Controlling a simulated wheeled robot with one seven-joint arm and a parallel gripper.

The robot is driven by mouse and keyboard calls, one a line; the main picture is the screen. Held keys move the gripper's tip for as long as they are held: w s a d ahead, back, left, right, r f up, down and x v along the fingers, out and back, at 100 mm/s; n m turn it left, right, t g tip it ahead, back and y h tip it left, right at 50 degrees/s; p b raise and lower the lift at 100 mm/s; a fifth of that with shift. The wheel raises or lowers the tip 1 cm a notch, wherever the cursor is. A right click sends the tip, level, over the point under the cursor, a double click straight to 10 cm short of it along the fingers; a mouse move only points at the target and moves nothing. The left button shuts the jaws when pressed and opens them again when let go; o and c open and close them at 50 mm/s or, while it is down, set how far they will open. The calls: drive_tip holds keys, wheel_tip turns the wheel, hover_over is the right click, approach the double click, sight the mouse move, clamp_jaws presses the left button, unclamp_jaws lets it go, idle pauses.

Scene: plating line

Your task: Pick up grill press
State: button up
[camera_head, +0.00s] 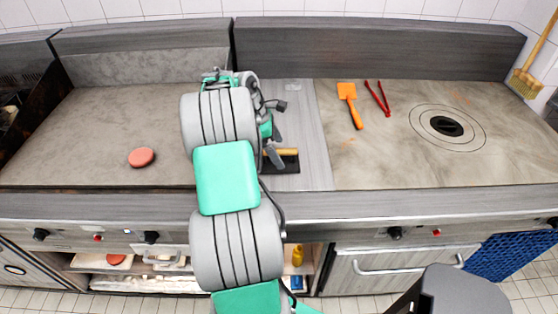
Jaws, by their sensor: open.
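The grill press (290,165) is a dark flat plate with a light wooden handle, lying on the metal strip between the two griddle surfaces. Its left part is hidden behind my arm. My gripper (275,143) is open, with its grey fingers beside and over the left end of the handle. I cannot tell whether a finger touches the handle. Nothing is held in it.
A red-brown patty (141,157) lies on the left griddle (90,125). An orange spatula (349,102) and red tongs (378,98) lie on the right griddle, left of a round black-centred fitting (446,126). A shelf below holds a yellow bottle (297,256).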

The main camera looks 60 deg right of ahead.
sight(283, 157)
drive_tip(key=x, duration=0.4)
drive_tip(key=shift+d+f, duration=0.2)
drive_tip(key=shift+f, duration=0.15)
drive_tip(key=c, duration=1.9)
drive_tip(key=shift+r, duration=0.15)
drive_tip(key=shift+c, duration=0.3)
